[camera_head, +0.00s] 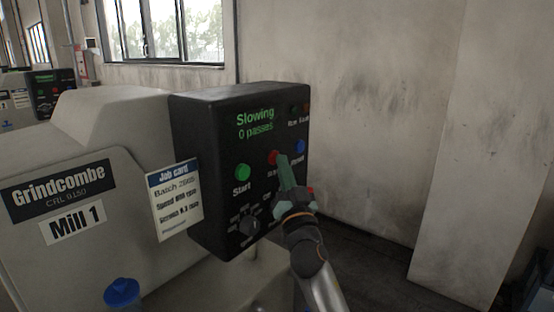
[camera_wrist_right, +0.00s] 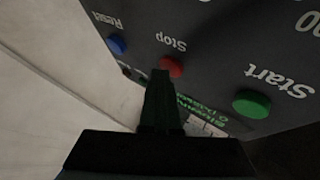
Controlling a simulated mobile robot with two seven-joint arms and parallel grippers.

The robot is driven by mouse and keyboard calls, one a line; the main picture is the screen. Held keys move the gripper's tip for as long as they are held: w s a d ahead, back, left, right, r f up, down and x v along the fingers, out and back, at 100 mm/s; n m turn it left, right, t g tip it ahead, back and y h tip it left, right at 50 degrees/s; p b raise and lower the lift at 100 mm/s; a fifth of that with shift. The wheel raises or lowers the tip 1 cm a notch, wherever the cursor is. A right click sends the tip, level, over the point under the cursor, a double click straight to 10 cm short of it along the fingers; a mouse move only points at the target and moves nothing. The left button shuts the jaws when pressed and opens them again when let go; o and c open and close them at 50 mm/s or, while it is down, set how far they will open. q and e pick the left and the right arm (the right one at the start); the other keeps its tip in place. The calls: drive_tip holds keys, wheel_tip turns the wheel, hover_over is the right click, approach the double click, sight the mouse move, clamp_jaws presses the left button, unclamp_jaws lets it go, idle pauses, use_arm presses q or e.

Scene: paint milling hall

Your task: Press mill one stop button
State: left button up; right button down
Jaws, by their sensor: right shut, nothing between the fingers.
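The red stop button (camera_head: 273,157) sits on the black control box (camera_head: 212,150) of Mill 1, between the green start button (camera_head: 243,172) and the blue reset button (camera_head: 299,146). My right gripper (camera_head: 284,160) is shut and empty, with its tips at or very close to the stop button; I cannot tell if they touch. In the right wrist view the stop button (camera_wrist_right: 171,67) shows just beyond the shut fingers (camera_wrist_right: 162,78). The box's display (camera_head: 255,124) reads "Slowing, 0 passes". My left gripper is not in view.
A job card (camera_head: 174,200) hangs left of the box, beside the Mill 1 sign (camera_head: 73,224). A dark knob (camera_head: 250,224) sits low on the panel. A blue cap (camera_head: 122,292) is at the bottom left. Another control box (camera_head: 50,92) stands far left. A bare wall (camera_head: 370,110) is behind.

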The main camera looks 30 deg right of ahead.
drive_tip(key=shift+s, duration=0.15)
drive_tip(key=shift+s+d+p, duration=0.3)
drive_tip(key=shift+s+p, duration=0.05)
drive_tip(key=shift+s, duration=0.3)
drive_tip(key=s, duration=0.1)
drive_tip(key=s+d+p, duration=0.1)
drive_tip(key=s, duration=0.1)
drive_tip(key=s+d, duration=0.1)
drive_tip(key=shift+s+p, duration=0.35)
idle(0.7)
